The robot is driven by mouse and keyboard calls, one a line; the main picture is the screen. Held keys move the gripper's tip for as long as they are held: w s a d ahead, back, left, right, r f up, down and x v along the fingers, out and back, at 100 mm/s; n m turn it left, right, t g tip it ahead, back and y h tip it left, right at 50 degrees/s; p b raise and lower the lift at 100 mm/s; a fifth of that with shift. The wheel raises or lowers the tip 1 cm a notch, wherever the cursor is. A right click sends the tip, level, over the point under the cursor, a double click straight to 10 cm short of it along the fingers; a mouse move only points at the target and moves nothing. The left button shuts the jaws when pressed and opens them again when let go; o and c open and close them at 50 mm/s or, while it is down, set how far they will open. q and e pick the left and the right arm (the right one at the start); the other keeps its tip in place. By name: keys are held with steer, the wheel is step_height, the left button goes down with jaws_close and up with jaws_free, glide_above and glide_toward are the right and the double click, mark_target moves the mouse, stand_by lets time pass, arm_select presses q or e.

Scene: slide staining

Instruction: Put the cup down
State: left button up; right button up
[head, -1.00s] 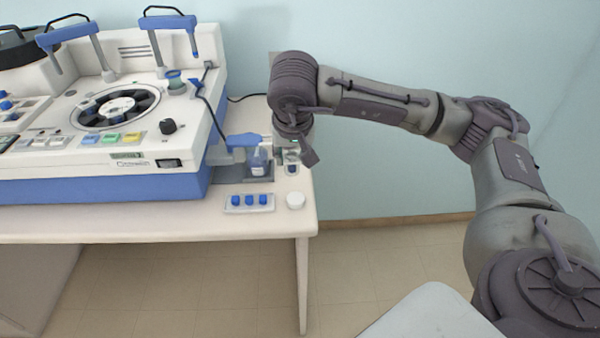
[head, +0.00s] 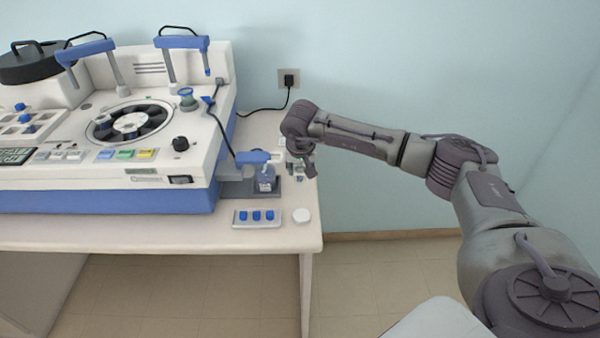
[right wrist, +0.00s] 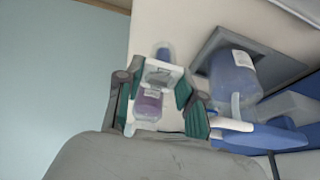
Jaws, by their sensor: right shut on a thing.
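The cup (right wrist: 149,104) is small and translucent with purplish contents, and it sits between the green-padded fingers of my right gripper (right wrist: 158,103) in the right wrist view. The gripper is shut on it. In the head view my right gripper (head: 299,166) is over the right end of the table, just right of a blue-labelled bottle; the cup is hard to make out there. I cannot tell whether the cup touches the tabletop. My left gripper is out of view.
The bottle (right wrist: 232,72) stands on a grey square tray (right wrist: 205,58), close beside the gripper. A large white and blue machine (head: 110,202) fills the table's left.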

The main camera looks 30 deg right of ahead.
mark_target(300, 172)
step_height(300, 172, down, 2)
steer(key=shift+f+p, duration=0.15)
steer(key=shift+p, duration=0.2)
steer(key=shift+f, duration=0.2)
steer(key=shift+f, duration=0.1)
steer(key=shift+f+b, duration=0.15)
steer(key=shift+b, duration=0.15)
steer(key=o, duration=0.9)
